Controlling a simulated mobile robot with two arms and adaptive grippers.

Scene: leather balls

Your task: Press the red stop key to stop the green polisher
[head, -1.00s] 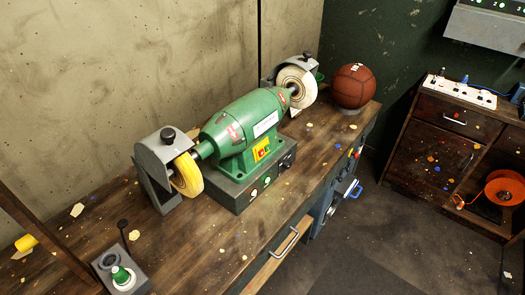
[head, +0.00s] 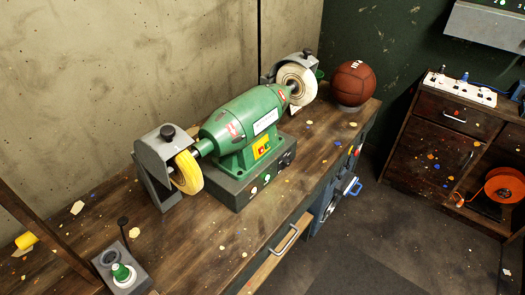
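The green polisher (head: 240,130) stands on the wooden workbench on a dark base. A yellow buffing wheel (head: 187,173) sits at its near left end and a cream wheel (head: 297,86) at its far right end, each under a grey guard. A small yellow switch plate (head: 261,148) with red and green on it is on the front of the polisher body. The red key on it is too small to tell whether it is pressed. Round controls (head: 266,179) sit on the base front. Neither of my grippers is in view.
A brown leather ball (head: 354,84) rests on a ring at the workbench's far end. A grey holder with a green-and-white piece (head: 121,273) stands at the near left. A wooden cabinet (head: 430,145) stands at the right. The floor (head: 370,240) between is clear.

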